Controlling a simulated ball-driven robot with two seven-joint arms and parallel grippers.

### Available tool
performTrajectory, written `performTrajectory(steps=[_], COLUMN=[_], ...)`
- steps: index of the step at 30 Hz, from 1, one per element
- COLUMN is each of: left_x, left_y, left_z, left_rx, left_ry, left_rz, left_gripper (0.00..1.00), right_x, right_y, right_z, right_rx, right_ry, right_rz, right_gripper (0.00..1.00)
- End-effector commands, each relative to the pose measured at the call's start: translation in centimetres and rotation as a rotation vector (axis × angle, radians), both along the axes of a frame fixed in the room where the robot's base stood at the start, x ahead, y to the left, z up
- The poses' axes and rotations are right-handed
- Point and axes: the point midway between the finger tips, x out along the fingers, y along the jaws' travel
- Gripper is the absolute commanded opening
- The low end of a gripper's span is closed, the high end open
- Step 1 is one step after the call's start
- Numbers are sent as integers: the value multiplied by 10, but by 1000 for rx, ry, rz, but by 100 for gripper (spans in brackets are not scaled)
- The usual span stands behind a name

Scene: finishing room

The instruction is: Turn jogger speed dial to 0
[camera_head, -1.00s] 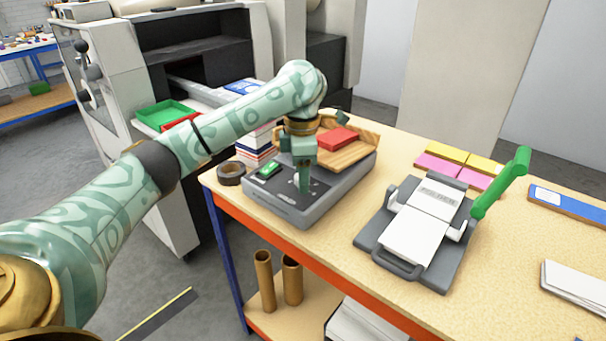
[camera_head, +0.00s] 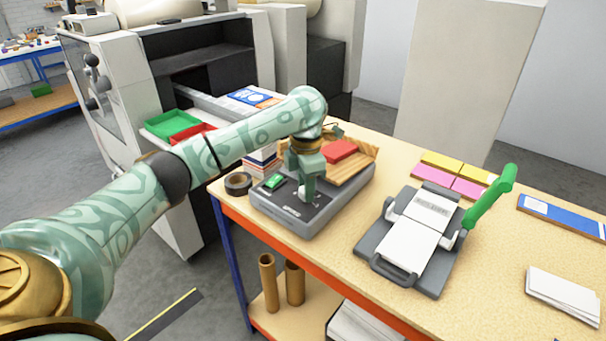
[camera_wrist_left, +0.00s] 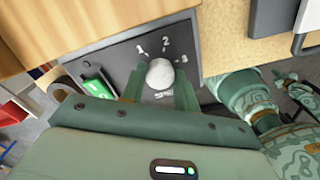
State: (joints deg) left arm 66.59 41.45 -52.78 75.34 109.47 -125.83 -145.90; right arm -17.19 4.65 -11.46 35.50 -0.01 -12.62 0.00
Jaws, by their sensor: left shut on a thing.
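The jogger (camera_head: 318,222) is a grey machine with a dark sloping panel and a wooden tray, standing at the bench's left end. Its speed dial (camera_wrist_left: 160,73) is a white round knob, with the marks 1, 2 and 3 showing around it in the left wrist view. No 0 mark shows there, and I cannot make out where the dial points. My left gripper (camera_head: 308,197) is down at the panel, shut on the dial, with one finger on each side of it in the left wrist view (camera_wrist_left: 160,88). My right gripper is not in view.
A green switch (camera_wrist_left: 93,88) sits on the panel left of the dial. A red block (camera_head: 340,150) lies in the wooden tray. A tape roll (camera_head: 238,183) is left of the jogger.

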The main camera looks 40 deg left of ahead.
Motion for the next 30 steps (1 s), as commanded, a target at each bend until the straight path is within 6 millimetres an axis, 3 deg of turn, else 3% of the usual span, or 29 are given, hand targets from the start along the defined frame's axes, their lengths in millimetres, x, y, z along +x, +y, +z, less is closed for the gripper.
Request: performTrajectory(steps=[1,12,30], left_x=[-2,-1,-1], left_y=[0,0,-1], left_z=[11,8,4], left_rx=[1,0,0], left_ry=[0,2,4], left_rz=[44,396,966], left_gripper=[8,8,8], right_x=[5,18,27], right_y=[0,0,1], right_z=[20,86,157], right_rx=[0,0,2], right_ry=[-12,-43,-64], right_rz=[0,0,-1], right_gripper=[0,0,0])
